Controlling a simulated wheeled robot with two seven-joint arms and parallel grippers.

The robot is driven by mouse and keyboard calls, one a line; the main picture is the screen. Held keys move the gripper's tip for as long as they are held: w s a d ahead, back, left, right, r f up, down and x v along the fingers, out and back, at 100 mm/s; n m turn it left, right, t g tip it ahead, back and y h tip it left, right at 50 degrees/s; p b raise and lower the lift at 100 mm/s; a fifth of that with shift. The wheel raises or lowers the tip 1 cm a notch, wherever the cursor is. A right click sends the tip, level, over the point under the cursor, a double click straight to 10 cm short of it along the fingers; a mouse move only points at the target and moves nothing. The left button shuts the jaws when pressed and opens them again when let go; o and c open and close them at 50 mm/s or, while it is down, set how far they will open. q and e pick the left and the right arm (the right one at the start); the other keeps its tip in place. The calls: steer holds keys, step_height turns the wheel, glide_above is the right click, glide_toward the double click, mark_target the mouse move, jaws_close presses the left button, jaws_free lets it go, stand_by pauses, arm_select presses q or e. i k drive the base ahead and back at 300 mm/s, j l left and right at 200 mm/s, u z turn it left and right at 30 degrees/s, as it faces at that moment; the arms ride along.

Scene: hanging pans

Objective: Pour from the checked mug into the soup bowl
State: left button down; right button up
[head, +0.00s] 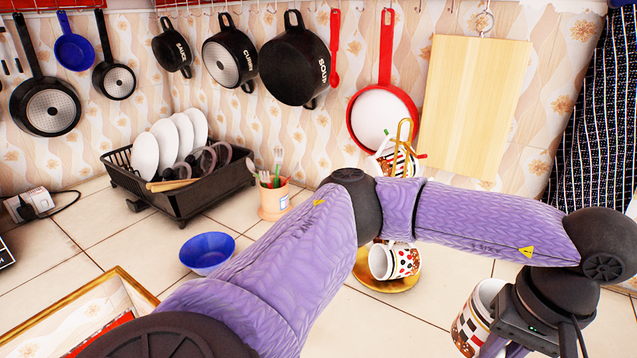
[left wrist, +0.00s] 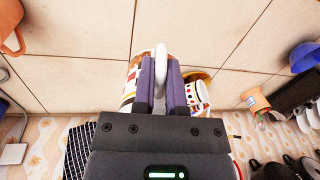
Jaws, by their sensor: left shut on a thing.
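The checked mug (head: 466,328), white with dark and red checks, is at the lower right of the head view, its rim facing up and looking slightly tilted. My left gripper (left wrist: 161,88) is shut on its white handle (left wrist: 161,58); the mug's body (left wrist: 130,86) shows behind the fingers in the left wrist view. I cannot tell whether the mug touches the counter. The blue bowl (head: 207,254), the likely soup bowl, stands on the tiles left of my arm, well apart from the mug. It also shows at the wrist view's right edge (left wrist: 304,57). My right gripper is not in view.
A dotted mug (head: 405,262) sits on the gold base (head: 388,284) of a mug stand, partly behind my arm. A utensil cup (head: 273,200) and a black dish rack (head: 190,201) stand behind the bowl. A framed tray (head: 70,320) is front left. Pans hang on the wall.

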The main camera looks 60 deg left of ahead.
mark_target(205, 253)
steer(key=k+j+u, duration=0.15)
steer(key=j, duration=0.35)
steer(key=k+j+u, duration=0.1)
steer(key=j, duration=0.4)
steer(key=k+j+u, duration=0.15)
steer(key=j, duration=0.35)
steer(key=j+u, duration=0.1)
steer(key=j, duration=0.45)
